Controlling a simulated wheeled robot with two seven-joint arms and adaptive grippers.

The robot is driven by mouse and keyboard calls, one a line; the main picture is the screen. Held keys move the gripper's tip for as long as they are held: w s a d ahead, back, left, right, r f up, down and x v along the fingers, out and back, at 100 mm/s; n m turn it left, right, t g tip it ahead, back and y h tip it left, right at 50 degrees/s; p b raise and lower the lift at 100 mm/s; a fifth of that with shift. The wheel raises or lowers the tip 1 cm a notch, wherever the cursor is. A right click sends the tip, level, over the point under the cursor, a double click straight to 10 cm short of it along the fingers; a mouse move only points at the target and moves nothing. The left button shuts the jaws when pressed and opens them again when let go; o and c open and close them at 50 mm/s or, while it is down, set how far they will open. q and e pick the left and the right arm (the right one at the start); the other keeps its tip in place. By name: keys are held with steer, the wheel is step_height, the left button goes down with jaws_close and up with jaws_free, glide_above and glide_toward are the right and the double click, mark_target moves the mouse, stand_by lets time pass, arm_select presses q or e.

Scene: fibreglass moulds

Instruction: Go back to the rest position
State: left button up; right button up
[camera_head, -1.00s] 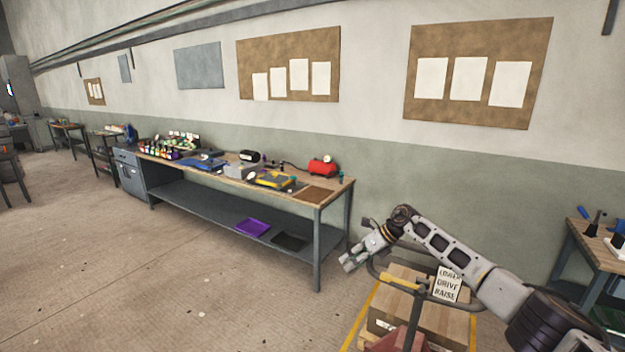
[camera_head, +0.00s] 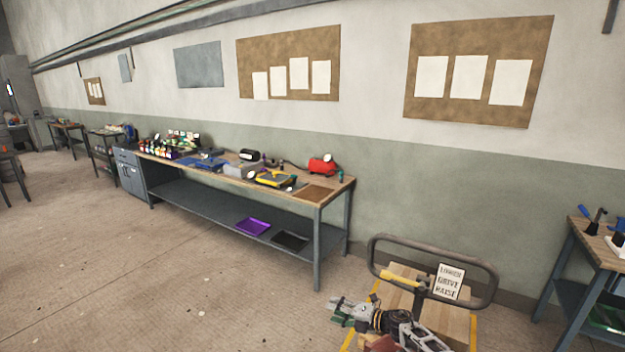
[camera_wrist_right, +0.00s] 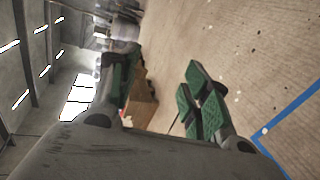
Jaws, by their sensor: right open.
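My right gripper (camera_head: 343,312) is low in the head view, in front of the pallet truck and its boxes. Its fingers point left and it looks empty. In the right wrist view its green-padded fingers (camera_wrist_right: 160,92) stand apart with nothing between them. My right arm comes in from the bottom edge of the head view. My left gripper does not show in either view.
The pallet truck's looped handle (camera_head: 432,245) carries a sign (camera_head: 448,282) reading lower, drive, raise. Cardboard boxes (camera_head: 455,318) lie behind my right arm. A long workbench (camera_head: 317,222) with tools stands along the wall. Another bench (camera_head: 590,248) is at right. Open floor (camera_head: 150,270) lies at left.

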steer(key=s+d+f+m+h, duration=0.35)
steer(key=s+f+m, duration=0.35)
steer(key=f, duration=0.5)
steer(key=s+d+f+m+t+h+b, duration=0.1)
steer(key=s+d+f+m+h, duration=0.2)
steer(key=s+d+f+m, duration=0.5)
steer(key=s+d+f+m+h, duration=0.1)
steer(key=s+f+m+h, duration=0.25)
steer(key=s+f, duration=0.9)
arm_select(q)
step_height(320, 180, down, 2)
steer(key=shift+b, duration=0.45)
arm_select(e)
steer(key=s+d+f+m+g+h, duration=0.1)
steer(key=s+f, duration=0.5)
steer(key=s, duration=0.7)
steer(key=s+d+f+m+g+h, duration=0.1)
steer(key=s+f+m+g, duration=0.3)
steer(key=s, duration=0.9)
steer(key=s+d+f+m+g, duration=0.3)
steer(key=s+f+m, duration=0.2)
steer(key=s, duration=0.8)
step_height(320, 180, down, 3)
steer(key=shift+d+r+h, duration=0.15)
steer(key=shift+h, duration=0.25)
steer(key=shift+s, duration=0.1)
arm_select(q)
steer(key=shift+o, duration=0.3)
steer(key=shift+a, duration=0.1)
